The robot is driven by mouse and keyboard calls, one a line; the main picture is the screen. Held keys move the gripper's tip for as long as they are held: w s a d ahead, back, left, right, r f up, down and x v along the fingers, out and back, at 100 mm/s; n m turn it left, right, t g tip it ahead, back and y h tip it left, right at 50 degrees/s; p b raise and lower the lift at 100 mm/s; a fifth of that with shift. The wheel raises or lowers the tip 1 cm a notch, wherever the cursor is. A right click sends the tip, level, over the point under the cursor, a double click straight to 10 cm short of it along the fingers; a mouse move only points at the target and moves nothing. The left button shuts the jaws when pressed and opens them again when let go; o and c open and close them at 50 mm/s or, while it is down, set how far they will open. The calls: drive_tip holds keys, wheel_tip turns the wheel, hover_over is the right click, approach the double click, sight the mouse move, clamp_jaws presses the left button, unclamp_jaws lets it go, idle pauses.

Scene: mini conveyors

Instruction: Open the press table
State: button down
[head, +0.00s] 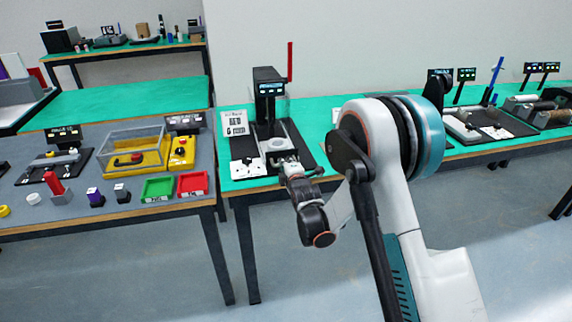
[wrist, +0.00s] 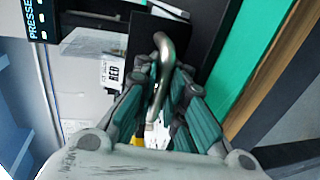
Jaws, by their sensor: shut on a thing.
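The press (head: 268,80) stands on the green-topped table, a black machine with a small lit display and a red lever (head: 290,62) pointing up. In front of its column is a light grey press table (head: 277,145) on a dark base. My gripper (head: 292,172) is at the front of this press table. In the wrist view, my gripper (wrist: 163,85) is shut on a curved metal handle (wrist: 166,45), with a finger on each side of it. The handle's lower end is partly hidden between the fingers. In the head view, my gripper mostly hides the handle.
A printed sign (head: 235,123) and a white plate (head: 245,158) lie left of the press. The grey table at left holds a yellow machine (head: 180,152), a green tray (head: 157,188) and a red tray (head: 193,184). More machines (head: 485,122) stand at right.

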drive_tip(key=c, duration=1.9)
unclamp_jaws()
drive_tip(key=shift+c, duration=0.2)
drive_tip(key=shift+s, duration=0.15)
drive_tip(key=v, duration=1.2)
drive_tip(key=shift+d+r, duration=0.1)
drive_tip(key=shift+r, duration=0.05)
